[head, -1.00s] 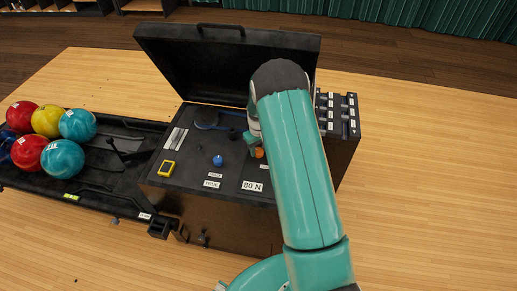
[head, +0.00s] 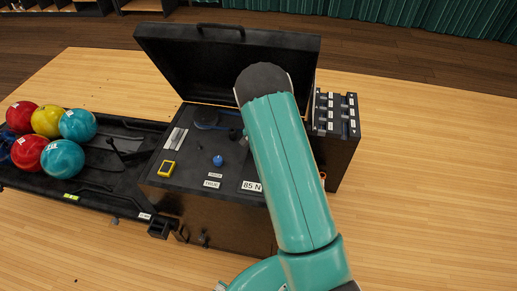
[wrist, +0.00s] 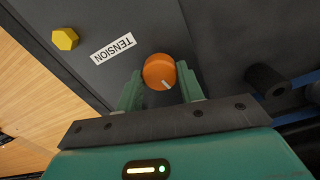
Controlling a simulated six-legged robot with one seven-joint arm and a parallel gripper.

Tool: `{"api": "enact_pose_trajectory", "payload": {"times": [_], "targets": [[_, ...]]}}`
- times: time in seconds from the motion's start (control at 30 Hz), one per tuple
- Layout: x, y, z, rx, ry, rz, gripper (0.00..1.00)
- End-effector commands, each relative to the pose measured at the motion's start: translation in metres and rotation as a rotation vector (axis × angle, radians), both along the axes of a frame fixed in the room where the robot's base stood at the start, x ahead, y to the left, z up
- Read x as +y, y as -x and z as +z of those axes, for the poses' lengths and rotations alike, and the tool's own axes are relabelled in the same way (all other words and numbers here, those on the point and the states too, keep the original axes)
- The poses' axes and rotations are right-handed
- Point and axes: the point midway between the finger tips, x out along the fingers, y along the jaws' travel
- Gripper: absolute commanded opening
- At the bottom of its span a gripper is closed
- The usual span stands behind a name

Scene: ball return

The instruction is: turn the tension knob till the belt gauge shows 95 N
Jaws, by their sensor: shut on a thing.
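In the head view my teal arm hides the knob and the gripper. The belt gauge (head: 251,186) on the front of the dark machine top (head: 176,192) reads 85 N, with its right end close to my arm.
A blue knob (head: 218,160) and a yellow-framed device (head: 167,169) are on the machine top. The black lid (head: 225,65) stands open behind. Several balls (head: 63,158) lie in the rack at left. A yellow hex piece (wrist: 65,39) and a dark roller (wrist: 266,79) flank the knob.

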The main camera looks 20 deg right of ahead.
Motion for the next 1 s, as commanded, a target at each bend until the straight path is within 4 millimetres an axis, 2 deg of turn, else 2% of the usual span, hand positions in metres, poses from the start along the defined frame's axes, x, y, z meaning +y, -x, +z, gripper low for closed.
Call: {"api": "enact_pose_trajectory", "payload": {"times": [1.0], "targets": [[0.0004, 0.0001, -0.0003, -0.001, 0.001, -0.962, 0.15]]}}
